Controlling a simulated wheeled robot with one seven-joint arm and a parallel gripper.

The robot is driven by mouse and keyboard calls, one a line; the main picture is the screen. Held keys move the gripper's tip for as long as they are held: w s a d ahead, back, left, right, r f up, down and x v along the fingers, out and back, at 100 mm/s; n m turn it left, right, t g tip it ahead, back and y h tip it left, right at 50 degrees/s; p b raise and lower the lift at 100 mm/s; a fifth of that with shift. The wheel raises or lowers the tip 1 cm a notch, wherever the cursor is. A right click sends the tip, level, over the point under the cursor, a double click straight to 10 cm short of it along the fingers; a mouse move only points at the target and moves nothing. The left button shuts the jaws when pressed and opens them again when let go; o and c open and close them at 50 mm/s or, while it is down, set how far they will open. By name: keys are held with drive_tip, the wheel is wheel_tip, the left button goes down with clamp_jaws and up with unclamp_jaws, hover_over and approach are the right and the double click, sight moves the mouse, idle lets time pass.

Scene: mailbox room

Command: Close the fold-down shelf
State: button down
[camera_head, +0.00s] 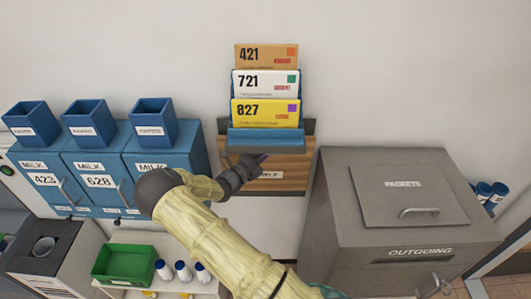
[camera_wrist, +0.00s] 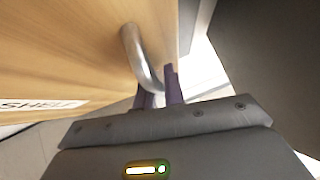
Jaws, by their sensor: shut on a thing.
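The fold-down shelf (camera_head: 292,172) is a wooden panel on the wall, below a blue holder. Its labelled face shows in the head view; its exact tilt is hard to tell. In the wrist view the wooden face (camera_wrist: 70,50) fills the upper left, with a "SHELF" label at its lower left. A curved metal handle (camera_wrist: 137,52) stands out from it. My gripper (camera_wrist: 160,88) is shut on the handle, whose lower end runs between the two purple fingers. In the head view my gripper (camera_head: 258,160) is at the panel's upper middle, and my arm covers part of the panel.
A grey outgoing packets bin (camera_head: 350,225) stands close on the right. Blue milk boxes (camera_head: 90,170) with open bins on top stand left. A green crate (camera_head: 124,266) and white bottles sit on a low shelf.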

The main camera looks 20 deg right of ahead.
drive_tip(key=c, duration=1.5)
unclamp_jaws()
drive_tip(key=shift+a, duration=0.1)
drive_tip(key=shift+s+a+f+b, duration=0.25)
drive_tip(key=shift+a+b, duration=0.1)
drive_tip(key=shift+a, duration=0.15)
drive_tip(key=r+b+v, duration=0.1)
drive_tip(key=b+v, duration=0.1)
drive_tip(key=v, duration=0.4)
drive_tip(key=shift+a+f, duration=0.2)
drive_tip(key=shift+f, duration=0.2)
